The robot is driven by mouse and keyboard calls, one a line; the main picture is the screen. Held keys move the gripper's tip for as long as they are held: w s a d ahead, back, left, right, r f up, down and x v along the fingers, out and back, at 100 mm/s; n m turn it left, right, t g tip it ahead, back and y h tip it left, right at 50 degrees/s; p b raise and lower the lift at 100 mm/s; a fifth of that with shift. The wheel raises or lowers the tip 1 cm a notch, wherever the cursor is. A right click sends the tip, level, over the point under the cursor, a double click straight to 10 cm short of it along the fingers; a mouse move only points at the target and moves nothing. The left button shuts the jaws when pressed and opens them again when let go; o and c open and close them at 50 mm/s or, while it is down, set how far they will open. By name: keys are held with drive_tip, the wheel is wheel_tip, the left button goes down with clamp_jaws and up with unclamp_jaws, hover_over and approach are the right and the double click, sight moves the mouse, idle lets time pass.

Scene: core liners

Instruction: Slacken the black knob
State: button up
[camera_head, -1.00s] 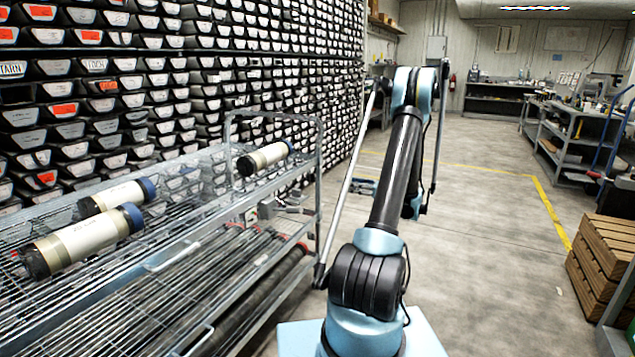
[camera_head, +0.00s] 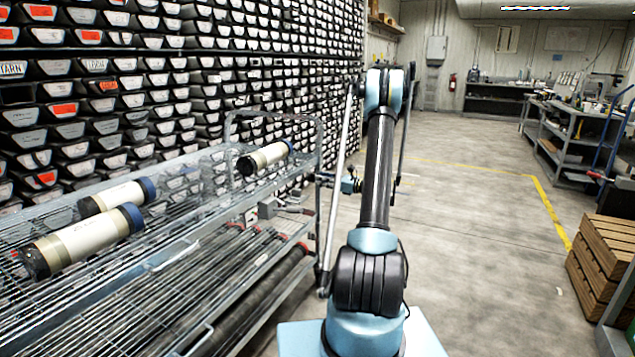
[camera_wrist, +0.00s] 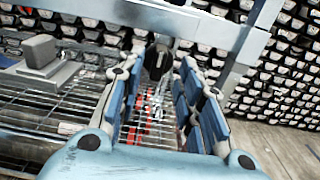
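The black knob (camera_wrist: 158,60) shows in the wrist view below the metal rail, at the far end of the gap between my fingertips. My gripper (camera_wrist: 159,74) is open, with its blue-padded fingers to the left and right of the knob. There seems to be a gap on each side, but I cannot tell how deep the knob sits between the fingers. In the head view my gripper end (camera_head: 350,185) is small, beside the cart's right end post. I cannot make out the knob there.
The wire-shelf cart (camera_head: 165,262) carries several pale core tubes (camera_head: 85,240). A grey block (camera_wrist: 40,52) sits left of my fingers in the wrist view, and a metal rail (camera_wrist: 195,20) crosses above. Drawer racks stand behind. Wooden crates (camera_head: 603,262) stand right; the floor between is clear.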

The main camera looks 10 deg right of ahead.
sight(312, 178)
drive_tip(key=shift+x, duration=1.35)
clamp_jaws()
drive_tip(key=shift+s+f+n, duration=0.1)
drive_tip(key=shift+f+n, duration=0.05)
drive_tip(key=shift+n, duration=4.45)
drive_tip(key=shift+s+f+n, duration=0.1)
drive_tip(key=shift+n, duration=4.5)
unclamp_jaws()
drive_tip(key=shift+a, duration=0.1)
